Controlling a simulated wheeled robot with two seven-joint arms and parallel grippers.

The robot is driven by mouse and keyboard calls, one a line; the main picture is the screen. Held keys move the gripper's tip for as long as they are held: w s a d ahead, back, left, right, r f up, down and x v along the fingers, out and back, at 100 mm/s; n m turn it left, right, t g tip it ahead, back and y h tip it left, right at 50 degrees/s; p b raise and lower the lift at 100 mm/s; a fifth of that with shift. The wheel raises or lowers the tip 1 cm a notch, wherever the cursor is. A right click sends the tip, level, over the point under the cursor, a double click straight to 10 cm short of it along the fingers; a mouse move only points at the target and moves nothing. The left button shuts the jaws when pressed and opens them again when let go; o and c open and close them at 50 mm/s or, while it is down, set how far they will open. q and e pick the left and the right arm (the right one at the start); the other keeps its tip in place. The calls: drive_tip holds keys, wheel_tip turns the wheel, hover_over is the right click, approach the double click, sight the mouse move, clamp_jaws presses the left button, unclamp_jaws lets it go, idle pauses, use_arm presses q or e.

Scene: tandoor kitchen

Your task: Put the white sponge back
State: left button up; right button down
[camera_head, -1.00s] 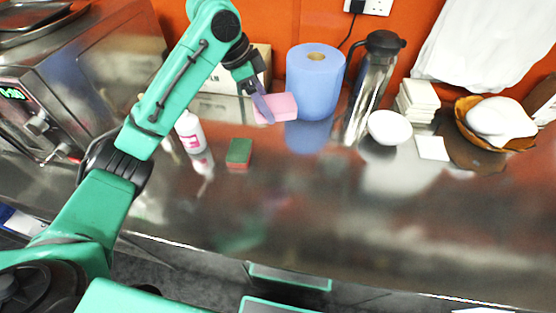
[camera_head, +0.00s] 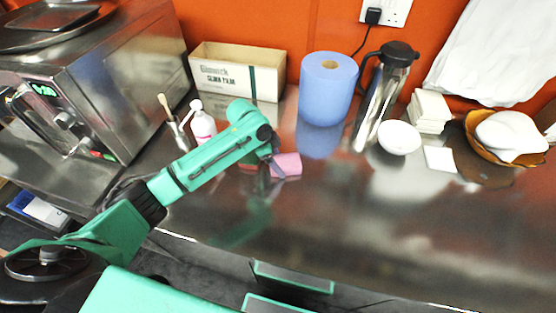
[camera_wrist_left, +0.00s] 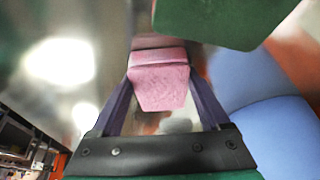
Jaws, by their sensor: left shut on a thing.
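My left gripper (camera_head: 278,160) is shut on a pink sponge (camera_head: 287,165), which also shows between the two fingers in the left wrist view (camera_wrist_left: 160,82). The gripper is over the steel counter, in front of the blue paper roll. A green and red sponge (camera_head: 249,161) is just left of the pink one, partly hidden by my arm; its green face fills the top of the wrist view (camera_wrist_left: 220,20). No sponge that is clearly white shows. A stack of white square pieces (camera_head: 430,108) and one flat white piece (camera_head: 440,160) lie at right; I cannot tell their material.
A cardboard box (camera_head: 232,72), blue paper roll (camera_head: 328,88), steel jug (camera_head: 382,95) and white bowl (camera_head: 399,138) stand along the back. A white bottle (camera_head: 203,128) is behind my arm. The front counter is clear.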

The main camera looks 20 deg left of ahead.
use_arm(q)
drive_tip(key=o, duration=1.2)
drive_tip(key=shift+c, duration=0.2)
drive_tip(key=b+v, duration=0.1)
drive_tip(key=v, duration=1.1)
drive_tip(key=shift+a, duration=0.1)
